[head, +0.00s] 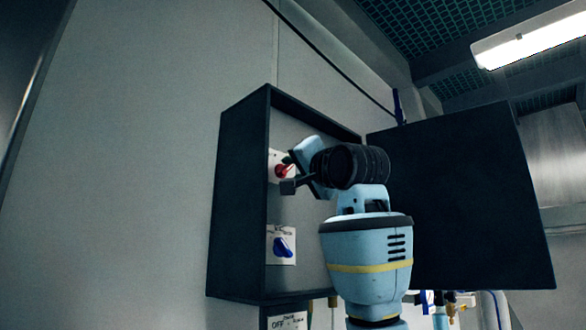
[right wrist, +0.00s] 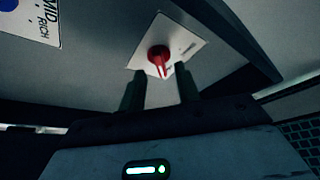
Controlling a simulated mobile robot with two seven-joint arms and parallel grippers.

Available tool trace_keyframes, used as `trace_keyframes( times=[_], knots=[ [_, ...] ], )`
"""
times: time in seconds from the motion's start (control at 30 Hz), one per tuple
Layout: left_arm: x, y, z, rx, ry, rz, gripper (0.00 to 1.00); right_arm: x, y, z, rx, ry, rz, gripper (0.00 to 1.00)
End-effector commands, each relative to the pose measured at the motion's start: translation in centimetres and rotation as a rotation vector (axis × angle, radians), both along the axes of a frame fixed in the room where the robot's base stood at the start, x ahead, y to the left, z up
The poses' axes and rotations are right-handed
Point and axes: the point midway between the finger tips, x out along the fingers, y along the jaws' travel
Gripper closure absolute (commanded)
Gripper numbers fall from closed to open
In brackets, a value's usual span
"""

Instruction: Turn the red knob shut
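The red knob (head: 284,171) sits on a white plate (head: 274,161) inside an open dark wall box (head: 237,195) in the head view. In the right wrist view the red knob (right wrist: 159,56) shows on its white plate (right wrist: 185,47), just beyond the fingertips. My right gripper (head: 288,187) is in front of the knob, and its arm hides part of the box. In the right wrist view the two dark fingers of my right gripper (right wrist: 160,84) stand apart with the knob's handle between or just ahead of their tips. Contact cannot be told. My left gripper is not in view.
A blue knob (head: 283,247) is on a lower plate in the same box. The box's dark door (head: 455,200) stands open to the right, behind my arm. A label reading OFF (head: 287,321) is below the box. The wall at left is bare.

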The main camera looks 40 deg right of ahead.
Motion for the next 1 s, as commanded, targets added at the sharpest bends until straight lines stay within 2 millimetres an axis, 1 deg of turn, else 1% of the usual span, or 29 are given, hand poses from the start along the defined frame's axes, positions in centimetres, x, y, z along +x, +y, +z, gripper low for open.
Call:
trace_keyframes(
  times=[0.1,0.23,0.57,0.8,0.83,1.0],
  knots=[
    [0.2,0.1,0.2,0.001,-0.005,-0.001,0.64,0.9,-0.2,0.4,0.001,-0.001,0.001,0.67],
    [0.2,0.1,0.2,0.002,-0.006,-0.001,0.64,1.5,-0.3,0.5,0.001,-0.001,0.001,0.67],
    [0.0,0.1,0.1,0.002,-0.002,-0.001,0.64,1.8,-0.3,0.5,0.000,-0.001,0.000,0.67],
    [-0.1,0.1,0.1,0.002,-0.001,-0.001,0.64,1.8,-0.4,0.5,0.000,-0.001,0.001,0.99],
    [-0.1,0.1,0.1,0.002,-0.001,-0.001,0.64,1.8,-0.4,0.5,0.000,-0.001,0.001,1.00],
    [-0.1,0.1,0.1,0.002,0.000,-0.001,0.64,1.8,-0.4,0.5,-0.001,0.000,0.000,1.00]
  ],
)
